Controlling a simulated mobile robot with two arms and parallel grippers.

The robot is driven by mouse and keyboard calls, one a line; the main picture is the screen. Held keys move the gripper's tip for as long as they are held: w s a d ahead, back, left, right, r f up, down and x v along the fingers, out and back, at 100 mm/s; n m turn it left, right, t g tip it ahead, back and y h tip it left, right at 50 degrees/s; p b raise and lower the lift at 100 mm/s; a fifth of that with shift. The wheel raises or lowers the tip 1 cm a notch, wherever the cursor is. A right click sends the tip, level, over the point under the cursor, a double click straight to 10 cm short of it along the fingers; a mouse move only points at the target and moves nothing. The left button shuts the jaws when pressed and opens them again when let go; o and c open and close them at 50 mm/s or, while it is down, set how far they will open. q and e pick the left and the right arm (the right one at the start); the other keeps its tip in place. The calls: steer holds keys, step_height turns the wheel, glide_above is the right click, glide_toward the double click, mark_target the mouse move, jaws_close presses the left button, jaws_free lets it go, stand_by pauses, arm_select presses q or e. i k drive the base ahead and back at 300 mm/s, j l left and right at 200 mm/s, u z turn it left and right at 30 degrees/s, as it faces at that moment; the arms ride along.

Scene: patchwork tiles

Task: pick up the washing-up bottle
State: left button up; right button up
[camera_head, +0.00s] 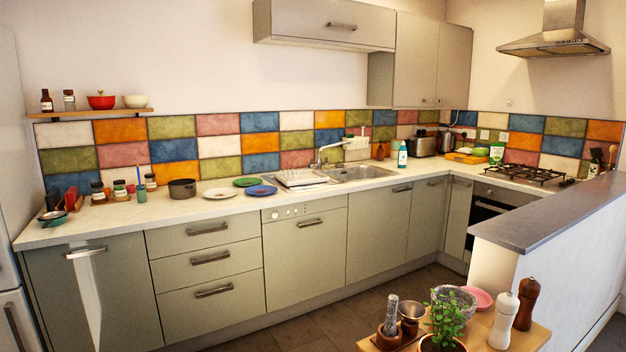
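The washing-up bottle (402,155) looks white with a teal label. It stands upright on the pale worktop (330,200), just right of the sink (358,173) and left of the toaster. Nothing in front hides it. Neither of my grippers shows in the head view.
A toaster (422,144) and kettle (446,142) stand right of the bottle. Plates, a pan (182,188) and jars occupy the left worktop. A grey-topped half wall (530,225) and a small wooden table (530,337) with a plant and mills stand at front right. Floor (340,315) shows before the cabinets.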

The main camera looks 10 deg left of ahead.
mark_target(402, 160)
steer(key=i+j, duration=0.45)
steer(key=j, duration=0.15)
steer(key=i+j, duration=0.5)
steer(key=i+j+z, duration=0.15)
steer(key=i+j, duration=1.3)
steer(key=i+l, duration=0.2)
steer(key=i, duration=0.15)
steer(key=i+l, duration=0.2)
steer(key=i, duration=0.2)
steer(key=i+l+z, duration=0.1)
steer(key=i+l, duration=0.15)
steer(key=i, duration=0.15)
steer(key=i+l, duration=0.25)
steer(key=l, duration=0.15)
steer(key=i+l, duration=0.2)
steer(key=l, duration=0.2)
steer(key=i+u, duration=0.05)
